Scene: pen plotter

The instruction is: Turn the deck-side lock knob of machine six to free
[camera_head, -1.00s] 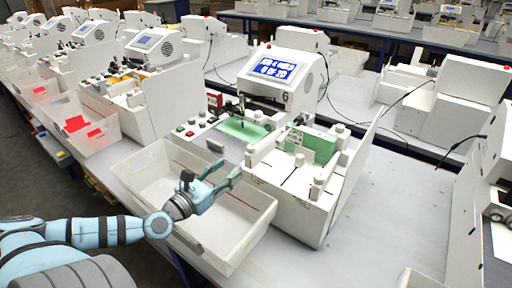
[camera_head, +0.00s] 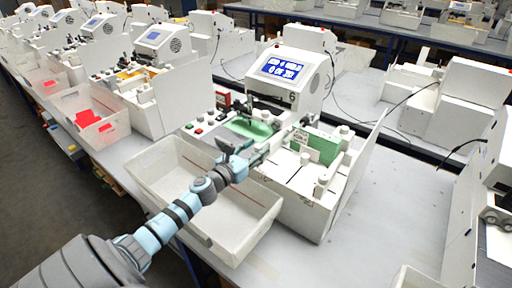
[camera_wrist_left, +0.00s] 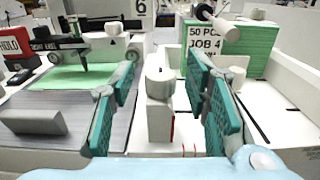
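My left gripper (camera_head: 262,152) reaches over the white bin to the machine's front deck. In the wrist view the gripper (camera_wrist_left: 160,75) is open, with a teal finger on each side of a white round-topped knob (camera_wrist_left: 159,82). Gaps show between the knob and both fingers. I cannot read any lock or free mark on it; a small red line shows beside its base. My right gripper is not in view.
A white bin (camera_head: 205,235) lies below my left arm. A green card block (camera_head: 316,147) with a job label stands right of the gripper. A green sheet (camera_wrist_left: 65,78), a pen carriage (camera_wrist_left: 78,45) and a red HOLD sign (camera_wrist_left: 12,40) are on the left. Other white posts stand nearby.

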